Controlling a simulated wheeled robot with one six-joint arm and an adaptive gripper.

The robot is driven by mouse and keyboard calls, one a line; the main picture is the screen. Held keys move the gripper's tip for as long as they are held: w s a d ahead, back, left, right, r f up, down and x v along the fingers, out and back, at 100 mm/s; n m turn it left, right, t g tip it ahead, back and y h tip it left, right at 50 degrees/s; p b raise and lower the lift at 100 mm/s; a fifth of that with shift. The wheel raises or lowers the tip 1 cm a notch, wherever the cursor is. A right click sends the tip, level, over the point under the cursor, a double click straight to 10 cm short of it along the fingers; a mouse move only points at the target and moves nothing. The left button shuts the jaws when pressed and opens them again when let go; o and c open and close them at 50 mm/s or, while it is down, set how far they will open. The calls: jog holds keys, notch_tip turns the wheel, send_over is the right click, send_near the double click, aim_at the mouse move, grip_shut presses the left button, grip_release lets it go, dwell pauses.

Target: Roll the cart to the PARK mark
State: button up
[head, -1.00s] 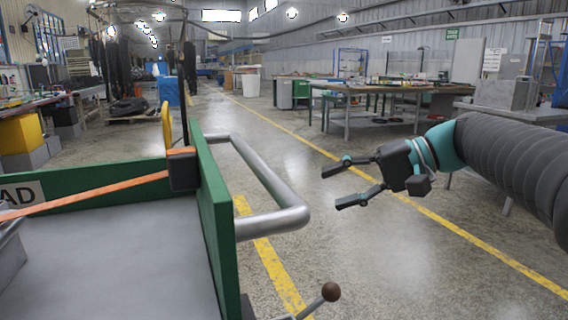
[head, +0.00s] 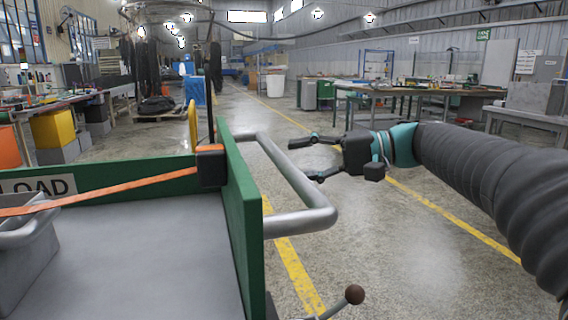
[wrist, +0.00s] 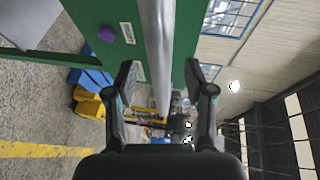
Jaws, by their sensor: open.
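The cart has a grey deck (head: 140,255), green side panels (head: 245,215) and a LOAD label (head: 45,187). Its silver handle (head: 290,180) sticks out to the right from the green end panel. My gripper (head: 303,160) is open and empty, its fingertips close to the handle in the head view. In the wrist view, the handle bar (wrist: 158,60) runs between the open fingers of my gripper (wrist: 159,75), with gaps on both sides. I cannot tell how far the bar is in depth. No PARK mark shows in any view.
A lever with a dark ball knob (head: 354,294) stands below the handle. Yellow floor lines (head: 440,210) run along the aisle, which is clear ahead. Workbenches (head: 400,95) stand to the right, and a bench with a yellow bin (head: 53,128) to the left.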

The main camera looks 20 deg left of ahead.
aim_at(283, 163)
jog(key=shift+x, duration=2)
grip_shut()
